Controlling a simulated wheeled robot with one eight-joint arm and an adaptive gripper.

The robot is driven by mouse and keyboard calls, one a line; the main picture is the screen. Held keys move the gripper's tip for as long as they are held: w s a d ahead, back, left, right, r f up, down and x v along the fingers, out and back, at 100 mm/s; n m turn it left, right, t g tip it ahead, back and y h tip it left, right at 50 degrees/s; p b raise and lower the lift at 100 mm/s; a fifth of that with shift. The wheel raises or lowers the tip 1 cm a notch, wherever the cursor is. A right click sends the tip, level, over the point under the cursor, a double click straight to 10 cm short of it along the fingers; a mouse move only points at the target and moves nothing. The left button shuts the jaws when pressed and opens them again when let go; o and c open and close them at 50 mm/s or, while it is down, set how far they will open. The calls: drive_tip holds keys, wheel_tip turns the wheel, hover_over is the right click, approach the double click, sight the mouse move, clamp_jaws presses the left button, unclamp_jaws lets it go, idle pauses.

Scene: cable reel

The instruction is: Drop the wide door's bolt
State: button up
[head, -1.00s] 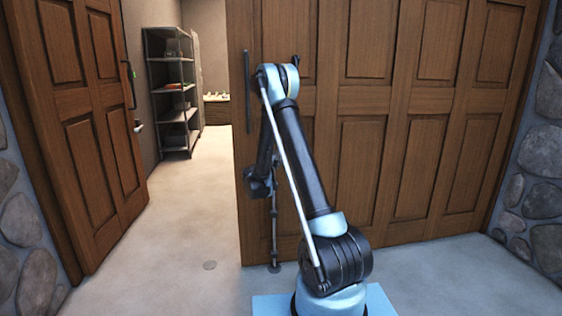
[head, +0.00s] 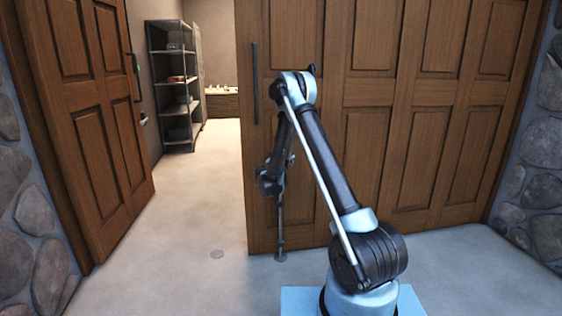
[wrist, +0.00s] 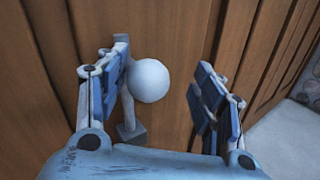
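The wide brown panelled door (head: 430,150) fills the right of the head view. Its bolt (head: 281,222) is a thin upright rod low on the door near its left edge, ending in a round foot close to the floor. In the wrist view the bolt's white ball knob (wrist: 149,81) stands out from the door, with a grey bracket (wrist: 131,130) beside it. My gripper (wrist: 162,76) is open, its fingers on either side of the knob, which lies nearer the left finger. I cannot tell whether that finger touches it. In the head view my gripper is small and partly hidden.
A second brown door (head: 90,120) stands open on the left. Between the doors is a clear opening onto pale floor, with a metal shelf (head: 178,85) beyond. A small round plate (head: 216,254) is set in the floor left of the bolt. Stone walls flank both sides.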

drive_tip(key=shift+a, duration=0.3)
drive_tip(key=shift+s, duration=0.1)
drive_tip(key=shift+s+a, duration=0.15)
drive_tip(key=v, duration=1.1)
drive_tip(key=shift+s, duration=0.25)
